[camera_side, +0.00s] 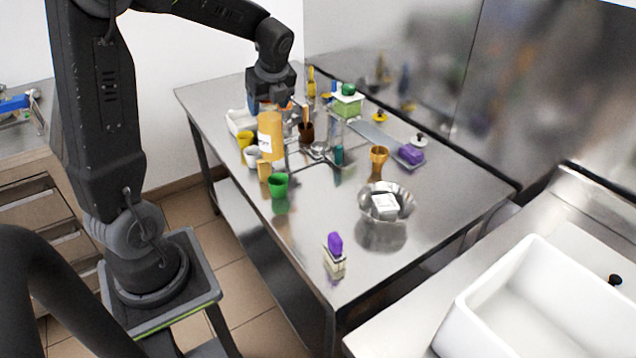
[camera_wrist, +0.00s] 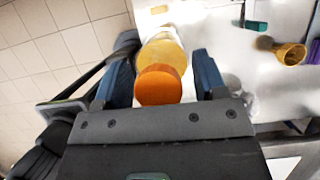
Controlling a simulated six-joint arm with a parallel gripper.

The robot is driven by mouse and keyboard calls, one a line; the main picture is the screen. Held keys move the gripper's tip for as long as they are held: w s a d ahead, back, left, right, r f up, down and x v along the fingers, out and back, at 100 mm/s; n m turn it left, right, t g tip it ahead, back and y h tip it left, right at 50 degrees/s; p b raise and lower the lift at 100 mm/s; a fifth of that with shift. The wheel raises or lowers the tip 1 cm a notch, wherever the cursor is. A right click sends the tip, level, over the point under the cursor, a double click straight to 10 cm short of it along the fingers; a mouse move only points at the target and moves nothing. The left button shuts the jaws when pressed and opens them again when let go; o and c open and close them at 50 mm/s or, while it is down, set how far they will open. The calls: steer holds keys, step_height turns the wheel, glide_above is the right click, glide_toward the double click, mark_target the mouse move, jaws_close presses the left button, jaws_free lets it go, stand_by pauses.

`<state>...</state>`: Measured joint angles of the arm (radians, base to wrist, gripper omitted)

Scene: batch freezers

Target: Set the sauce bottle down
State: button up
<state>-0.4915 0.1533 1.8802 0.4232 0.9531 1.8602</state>
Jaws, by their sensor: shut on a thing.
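The sauce bottle (camera_side: 270,138) is yellow-orange with a pale label and looks upright at the left part of the steel table. In the wrist view the bottle (camera_wrist: 161,52) shows its orange cap toward me, between two blue fingers. My gripper (camera_side: 271,107) is above it in the side view, shut on its upper part. The gripper (camera_wrist: 160,78) has a finger on each side of the bottle in the wrist view. I cannot tell whether the bottle's base touches the table (camera_side: 300,235).
Close by stand a white cup (camera_side: 253,157), a yellow cup (camera_side: 244,140), a green cup (camera_side: 278,186) and a brown cup (camera_side: 306,133). A metal bowl (camera_side: 400,212) and a purple-topped item (camera_side: 335,245) are further right. The front middle of the table is clear.

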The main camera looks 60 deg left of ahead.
steer(key=w, duration=0.1)
steer(key=w+a, duration=0.1)
steer(key=w, duration=0.1)
steer(key=shift+w+a+f, duration=0.2)
steer(key=shift+f, duration=0.2)
steer(key=w+d+f, duration=0.4)
steer(key=w+d, duration=0.1)
steer(key=w+d+f, duration=0.2)
steer(key=w, duration=0.1)
steer(key=shift+d+f, duration=0.15)
steer(key=shift+f, duration=0.1)
steer(key=shift+w+f, duration=0.1)
steer(key=shift+f, duration=2.1)
steer(key=o, duration=1.5)
steer(key=shift+c, duration=0.2)
